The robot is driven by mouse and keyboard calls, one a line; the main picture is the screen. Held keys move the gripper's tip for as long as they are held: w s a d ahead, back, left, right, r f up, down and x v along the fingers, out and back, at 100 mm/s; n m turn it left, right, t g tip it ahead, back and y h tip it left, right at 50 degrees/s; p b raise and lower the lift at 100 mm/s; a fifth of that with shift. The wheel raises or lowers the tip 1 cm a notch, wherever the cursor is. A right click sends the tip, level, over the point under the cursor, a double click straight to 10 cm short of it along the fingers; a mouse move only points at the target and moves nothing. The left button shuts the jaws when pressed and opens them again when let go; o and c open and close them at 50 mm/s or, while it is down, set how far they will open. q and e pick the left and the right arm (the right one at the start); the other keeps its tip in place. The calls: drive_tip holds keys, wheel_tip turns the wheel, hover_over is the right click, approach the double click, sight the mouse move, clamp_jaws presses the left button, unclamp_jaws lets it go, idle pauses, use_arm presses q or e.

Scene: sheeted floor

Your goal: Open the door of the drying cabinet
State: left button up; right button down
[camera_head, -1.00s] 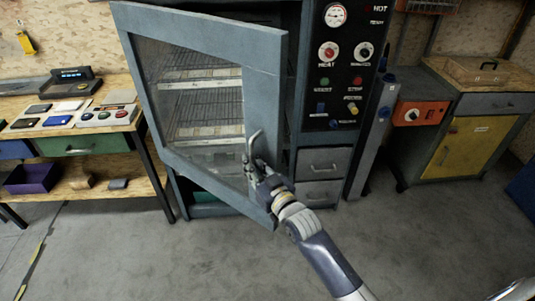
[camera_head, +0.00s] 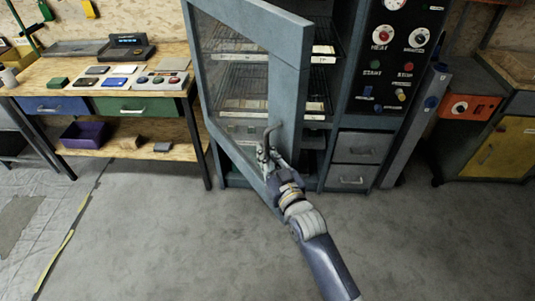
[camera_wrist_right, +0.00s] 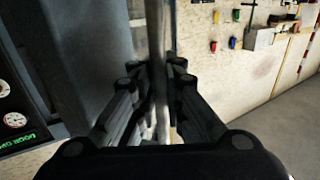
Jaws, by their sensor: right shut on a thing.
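The drying cabinet (camera_head: 328,100) stands at the centre of the head view, with wire racks inside. Its grey door (camera_head: 277,55), with a glass pane, is hinged on the left and stands ajar, swung out towards me. My right gripper (camera_head: 267,158) is shut on the door handle (camera_head: 268,139), a vertical metal bar near the door's free edge. In the right wrist view the handle (camera_wrist_right: 158,60) runs between the fingers of the gripper (camera_wrist_right: 157,100). My left gripper is not in view.
A control panel (camera_head: 393,60) with gauge and buttons is right of the opening, above two drawers (camera_head: 357,148). A wooden workbench (camera_head: 60,92) stands left, close to the door's hinge side. An orange unit (camera_head: 470,108) is at the right. The floor in front is clear.

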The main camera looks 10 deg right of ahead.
drive_tip(key=c, duration=1.7)
unclamp_jaws()
drive_tip(key=shift+s+d+f, duration=0.1)
drive_tip(key=shift+s+f, duration=0.05)
drive_tip(key=shift+f, duration=0.1)
drive_tip(key=shift+o, duration=0.2)
drive_tip(key=shift+r, duration=0.2)
drive_tip(key=v, duration=1.2)
